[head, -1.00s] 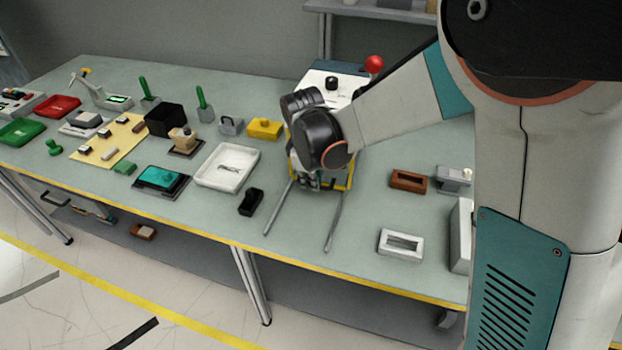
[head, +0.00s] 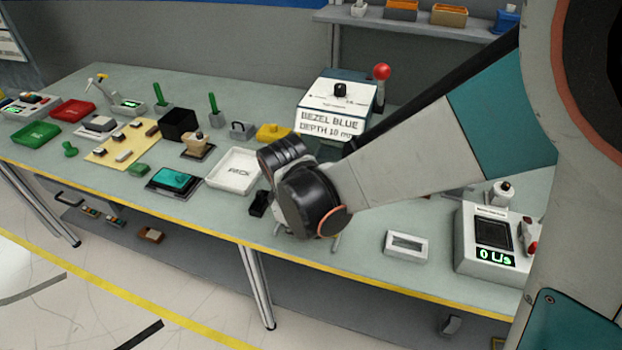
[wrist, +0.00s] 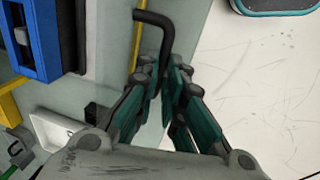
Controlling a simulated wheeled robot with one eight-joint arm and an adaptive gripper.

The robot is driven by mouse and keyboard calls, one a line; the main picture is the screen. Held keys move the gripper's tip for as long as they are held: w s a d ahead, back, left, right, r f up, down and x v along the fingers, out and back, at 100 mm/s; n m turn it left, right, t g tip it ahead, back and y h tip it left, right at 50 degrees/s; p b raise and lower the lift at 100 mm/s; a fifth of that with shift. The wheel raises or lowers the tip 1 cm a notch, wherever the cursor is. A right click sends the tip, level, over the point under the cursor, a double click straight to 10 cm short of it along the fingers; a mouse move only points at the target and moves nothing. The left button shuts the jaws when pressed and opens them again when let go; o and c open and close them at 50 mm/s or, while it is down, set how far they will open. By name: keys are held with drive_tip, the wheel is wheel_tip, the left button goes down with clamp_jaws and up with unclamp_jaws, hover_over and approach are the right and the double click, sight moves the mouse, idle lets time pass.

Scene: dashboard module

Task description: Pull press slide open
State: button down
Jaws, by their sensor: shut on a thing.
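The press (head: 338,95) stands at the back of the table, with a white top, a sign reading "BEZEL BLUE DEPTH 10 mm" and a red-knobbed lever (head: 382,73). My arm hides most of its lower front. In the wrist view, a blue slide block (wrist: 48,62) with a dark recess lies at upper left. A bent black handle (wrist: 152,19) runs down between my fingers. My gripper (wrist: 172,64) is shut on this handle near the table's front edge.
A white tray (head: 218,180) and a small black block (head: 259,204) sit left of my wrist. A white frame (head: 406,260) and a device with a display (head: 482,228) stand to the right. The yellow front edge (wrist: 138,45) passes by the handle; floor lies beyond.

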drive_tip(key=shift+s+a, duration=0.2)
drive_tip(key=shift+s, duration=0.55)
drive_tip(key=c, duration=1.7)
unclamp_jaws()
drive_tip(key=shift+s+a+r, duration=0.1)
drive_tip(key=shift+s+r, duration=0.15)
drive_tip(key=shift+r, duration=1.05)
drive_tip(key=shift+s+a+r, duration=0.1)
drive_tip(key=shift+s+r, duration=0.15)
drive_tip(key=shift+r, duration=1.05)
drive_tip(key=shift+s+a+r, duration=0.1)
drive_tip(key=shift+s+r, duration=0.15)
drive_tip(key=shift+r, duration=1.05)
